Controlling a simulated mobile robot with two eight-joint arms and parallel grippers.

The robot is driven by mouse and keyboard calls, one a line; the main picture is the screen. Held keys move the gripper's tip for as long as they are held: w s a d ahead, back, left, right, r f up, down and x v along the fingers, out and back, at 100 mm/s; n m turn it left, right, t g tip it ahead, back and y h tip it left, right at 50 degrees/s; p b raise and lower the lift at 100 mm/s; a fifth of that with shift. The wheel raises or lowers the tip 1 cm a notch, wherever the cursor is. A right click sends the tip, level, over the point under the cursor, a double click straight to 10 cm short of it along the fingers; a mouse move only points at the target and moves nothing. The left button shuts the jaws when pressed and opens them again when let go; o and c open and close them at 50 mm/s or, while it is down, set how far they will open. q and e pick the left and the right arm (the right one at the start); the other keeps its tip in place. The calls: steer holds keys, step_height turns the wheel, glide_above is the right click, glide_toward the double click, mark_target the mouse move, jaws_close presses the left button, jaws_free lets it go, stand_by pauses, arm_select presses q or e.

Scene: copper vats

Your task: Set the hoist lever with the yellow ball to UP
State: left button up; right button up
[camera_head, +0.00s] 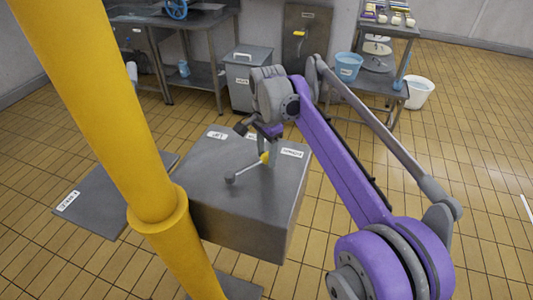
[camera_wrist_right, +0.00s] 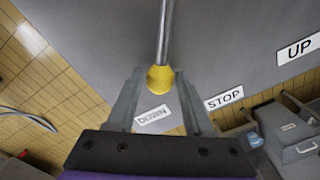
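The hoist lever is a thin grey rod with a yellow ball (camera_head: 264,157) at its end. It lies above a grey box (camera_head: 250,215), and its other end is at a grey hub (camera_head: 230,179). In the right wrist view the rod (camera_wrist_right: 166,30) points at the DOWN label (camera_wrist_right: 153,115); the STOP label (camera_wrist_right: 224,98) and UP label (camera_wrist_right: 298,47) lie to the right. My right gripper (camera_head: 267,148) is over the ball. In the wrist view its fingertips (camera_wrist_right: 160,74) sit against both sides of the yellow ball. My left gripper is not in view.
A yellow post (camera_head: 100,90) stands close at the left. A labelled floor plate (camera_head: 105,200) lies behind it. A grey bin (camera_head: 247,78), steel tables, a blue bucket (camera_head: 348,65) and a white bucket (camera_head: 419,92) stand at the back. Tiled floor is open at the right.

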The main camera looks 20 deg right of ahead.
jaws_close()
stand_by(1.1)
